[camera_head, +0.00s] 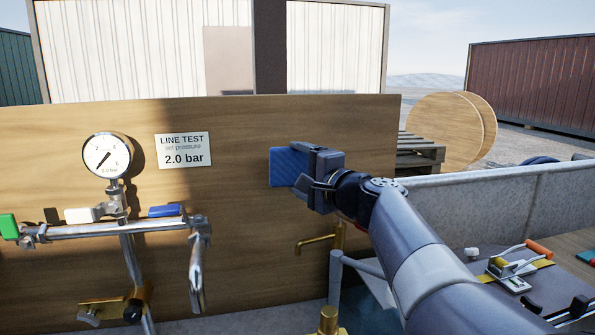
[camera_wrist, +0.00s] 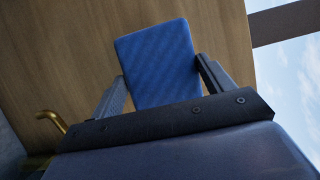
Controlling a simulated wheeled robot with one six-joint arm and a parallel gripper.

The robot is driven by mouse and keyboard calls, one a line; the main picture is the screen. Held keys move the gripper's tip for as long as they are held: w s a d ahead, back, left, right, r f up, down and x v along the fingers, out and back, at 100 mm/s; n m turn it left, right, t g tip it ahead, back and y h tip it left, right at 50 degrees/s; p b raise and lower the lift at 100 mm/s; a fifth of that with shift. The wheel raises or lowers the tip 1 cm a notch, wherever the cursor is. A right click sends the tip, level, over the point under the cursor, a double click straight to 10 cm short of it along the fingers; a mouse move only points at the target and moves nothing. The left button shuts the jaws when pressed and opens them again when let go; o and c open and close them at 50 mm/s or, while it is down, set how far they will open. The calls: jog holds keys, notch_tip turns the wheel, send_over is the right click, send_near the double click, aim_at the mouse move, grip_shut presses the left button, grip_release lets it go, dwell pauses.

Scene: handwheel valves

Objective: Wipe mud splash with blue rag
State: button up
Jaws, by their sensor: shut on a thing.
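The blue rag (camera_head: 287,167) is a folded flat block in my gripper (camera_head: 318,180), held at the wooden board in the head view. The gripper is shut on it, with a finger on each side. In the wrist view the rag (camera_wrist: 158,62) stands out beyond my gripper (camera_wrist: 160,88), in front of the board. I cannot tell whether the rag touches the board. No mud splash can be made out in either view; the rag and gripper hide part of the board.
The wooden board (camera_head: 240,220) carries a sign (camera_head: 184,150). A gauge (camera_head: 106,155) and pipework with colored handles stand left. A brass tap (camera_head: 318,240) is below my gripper. A grey trough wall (camera_head: 500,200) and a tool with an orange handle (camera_head: 539,249) are right.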

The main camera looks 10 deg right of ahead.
jog(key=shift+s, duration=0.1)
jog(key=shift+s+b, duration=0.6)
jog(key=shift+s, duration=0.85)
